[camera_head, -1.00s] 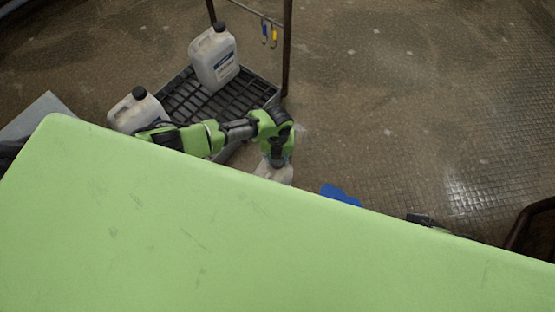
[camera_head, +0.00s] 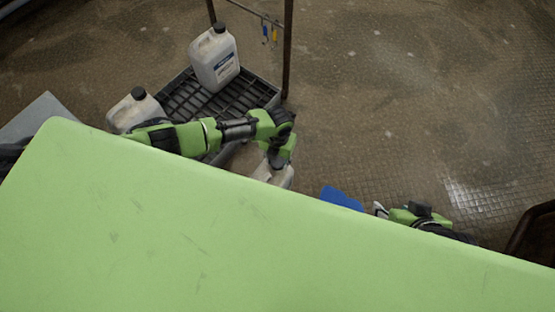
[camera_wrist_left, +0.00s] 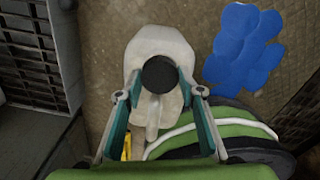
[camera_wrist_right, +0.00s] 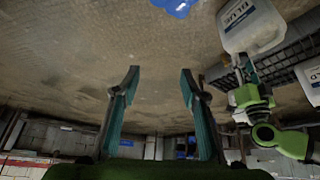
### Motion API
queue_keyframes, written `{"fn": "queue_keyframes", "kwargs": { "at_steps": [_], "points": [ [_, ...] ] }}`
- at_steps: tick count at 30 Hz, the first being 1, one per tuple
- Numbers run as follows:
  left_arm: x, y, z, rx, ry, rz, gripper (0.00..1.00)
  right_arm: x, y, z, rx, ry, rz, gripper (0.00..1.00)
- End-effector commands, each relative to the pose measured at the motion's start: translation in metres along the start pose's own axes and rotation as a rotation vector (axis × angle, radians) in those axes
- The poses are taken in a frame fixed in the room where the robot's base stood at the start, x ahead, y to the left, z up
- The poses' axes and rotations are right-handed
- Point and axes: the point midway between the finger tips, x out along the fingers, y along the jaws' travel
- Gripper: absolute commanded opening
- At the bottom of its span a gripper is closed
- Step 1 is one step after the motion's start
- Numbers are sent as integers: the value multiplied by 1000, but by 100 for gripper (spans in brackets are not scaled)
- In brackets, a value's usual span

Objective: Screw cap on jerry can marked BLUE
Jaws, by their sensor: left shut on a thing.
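A whitish jerry can (camera_head: 280,177) is partly hidden behind the green surface in the head view. The left wrist view shows it (camera_wrist_left: 158,45) from above, with a dark round top (camera_wrist_left: 159,74); I cannot tell cap from open mouth. The right wrist view shows a can marked BLUE (camera_wrist_right: 250,28) under my left arm. My left gripper (camera_head: 278,162) is shut on the jerry can, its fingers (camera_wrist_left: 160,94) on either side of its top. My right gripper (camera_wrist_right: 160,85) is open and empty; in the head view it (camera_head: 380,210) is right of the blue patch. I see no loose cap.
A dark grated rack (camera_head: 180,95) holds two other white cans with black tops, one at the back (camera_head: 214,62) and one at the left (camera_head: 135,108). A blue patch (camera_head: 341,198) lies on the floor. Floor beyond it is clear. A dark frame (camera_head: 530,235) stands far right.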

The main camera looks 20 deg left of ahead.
Motion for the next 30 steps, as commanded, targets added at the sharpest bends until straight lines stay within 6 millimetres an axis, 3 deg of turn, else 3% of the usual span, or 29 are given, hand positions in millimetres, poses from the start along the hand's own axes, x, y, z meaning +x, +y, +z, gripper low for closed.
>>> {"fn": "queue_keyframes", "kwargs": {
  "at_steps": [30],
  "points": [
    [1, -1, -1, 200, 2, -2, 7, 6, -6, -40, -9, 173, -12, 40]
  ]
}}
